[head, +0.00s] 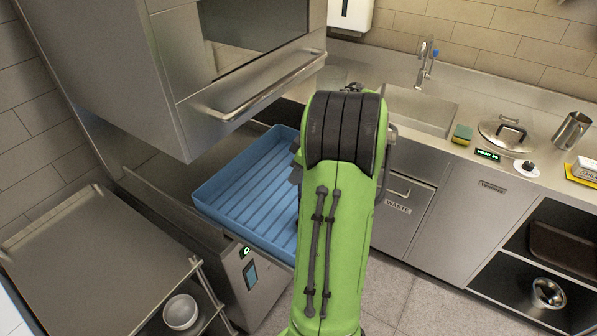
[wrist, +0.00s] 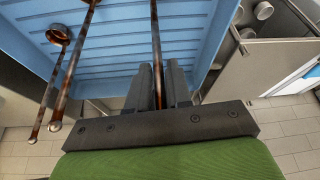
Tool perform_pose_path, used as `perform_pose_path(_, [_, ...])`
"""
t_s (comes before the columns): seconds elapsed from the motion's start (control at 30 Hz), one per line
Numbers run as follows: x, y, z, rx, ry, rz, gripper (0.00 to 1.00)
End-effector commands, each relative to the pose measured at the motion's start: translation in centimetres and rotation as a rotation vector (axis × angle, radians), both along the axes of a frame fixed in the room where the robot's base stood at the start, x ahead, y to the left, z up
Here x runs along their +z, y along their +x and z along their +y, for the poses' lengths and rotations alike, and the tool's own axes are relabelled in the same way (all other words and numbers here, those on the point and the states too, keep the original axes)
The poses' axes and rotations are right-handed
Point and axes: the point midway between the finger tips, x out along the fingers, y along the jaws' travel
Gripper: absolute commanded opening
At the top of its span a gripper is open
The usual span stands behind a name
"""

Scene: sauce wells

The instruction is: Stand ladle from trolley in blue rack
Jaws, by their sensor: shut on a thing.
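The blue rack (head: 235,172) is a ribbed, shallow tray under the steel cabinet in the head view. It also fills the upper part of the wrist view (wrist: 115,50). My gripper (wrist: 158,72) is shut on the thin, speckled brown handle of a ladle (wrist: 155,30), over the blue ribs. The far end of this ladle is out of frame, so I cannot tell whether it touches the rack. Two other brown rods with ball ends (wrist: 55,126) lie at the left of the wrist view, one by a ring-like end. My green arm hides the gripper in the head view.
A steel trolley (head: 90,255) stands at the left with a bare top and a white bowl (head: 181,311) below. The steel cabinet (head: 150,70) overhangs the rack's back. A sink (head: 420,105), sponge (head: 462,134) and pot lid (head: 506,134) are on the right counter.

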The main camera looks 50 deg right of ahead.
Motion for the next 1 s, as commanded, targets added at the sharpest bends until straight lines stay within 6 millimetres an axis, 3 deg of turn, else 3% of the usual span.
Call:
perform_pose_path(0.47, [-0.41,-0.01,0.02,-0.001,0.001,0.001,0.00])
perform_pose_path(0.5, [-0.42,-0.02,0.03,0.000,0.002,0.001,0.24])
perform_pose_path(0.67, [-0.40,-0.01,0.02,-0.001,0.001,0.001,0.48])
perform_pose_path(0.87, [-0.37,-0.01,0.01,0.000,0.000,0.000,0.49])
perform_pose_path(1.0, [-0.38,-0.02,0.00,-0.001,0.000,0.000,0.69])
